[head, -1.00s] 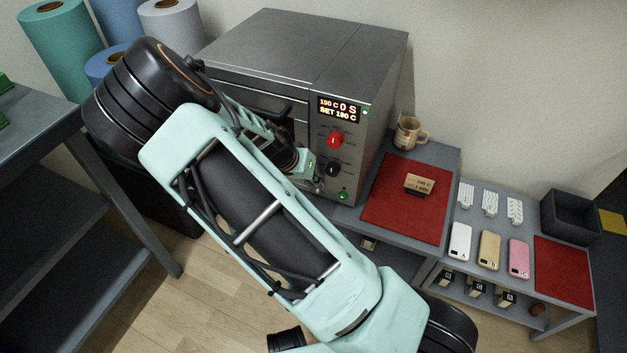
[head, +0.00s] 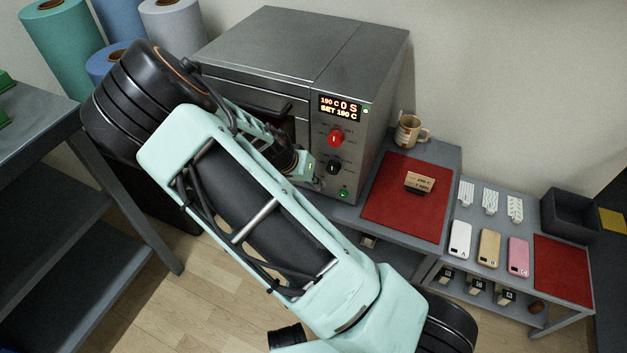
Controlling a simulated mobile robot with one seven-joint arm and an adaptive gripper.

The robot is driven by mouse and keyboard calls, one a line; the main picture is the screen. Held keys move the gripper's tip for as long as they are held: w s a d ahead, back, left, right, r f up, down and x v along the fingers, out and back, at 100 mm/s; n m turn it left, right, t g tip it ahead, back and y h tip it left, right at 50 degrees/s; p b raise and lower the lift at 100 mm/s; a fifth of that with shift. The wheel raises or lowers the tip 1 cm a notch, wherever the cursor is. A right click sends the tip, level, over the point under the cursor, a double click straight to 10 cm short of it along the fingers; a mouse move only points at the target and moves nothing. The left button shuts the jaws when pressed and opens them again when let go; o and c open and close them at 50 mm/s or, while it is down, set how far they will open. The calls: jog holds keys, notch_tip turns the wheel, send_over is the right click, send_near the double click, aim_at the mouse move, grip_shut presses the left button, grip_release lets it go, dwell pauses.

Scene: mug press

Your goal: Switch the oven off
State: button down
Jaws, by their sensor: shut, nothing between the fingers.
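The grey oven (head: 290,45) stands against the wall. Its lit display (head: 341,106) reads 190 C, 0 S and SET 190 C, with a small green light beside it. Below are a red knob (head: 336,138), a black knob (head: 333,167) and a green lit button (head: 343,192). My gripper (head: 316,182) is shut and empty, low at the front of the control panel, just left of the black knob and green button. My arm hides much of the oven's front. I cannot tell whether the fingertips touch the panel.
A mug (head: 409,130) and a small sign (head: 419,182) stand to the right, the sign on a red mat (head: 385,215). Several phone cases lie on a lower table (head: 470,255). A grey shelf (head: 70,225) stands at left, with rolls (head: 60,50) behind.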

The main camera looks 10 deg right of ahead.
jog(key=shift+s+a+f+p, duration=0.35)
jog(key=shift+s+f, duration=0.2)
jog(key=shift+f, duration=0.35)
dwell(0.4)
jog(key=shift+r+p, duration=0.6)
jog(key=shift+r, duration=0.2)
jog(key=shift+a+r, duration=0.1)
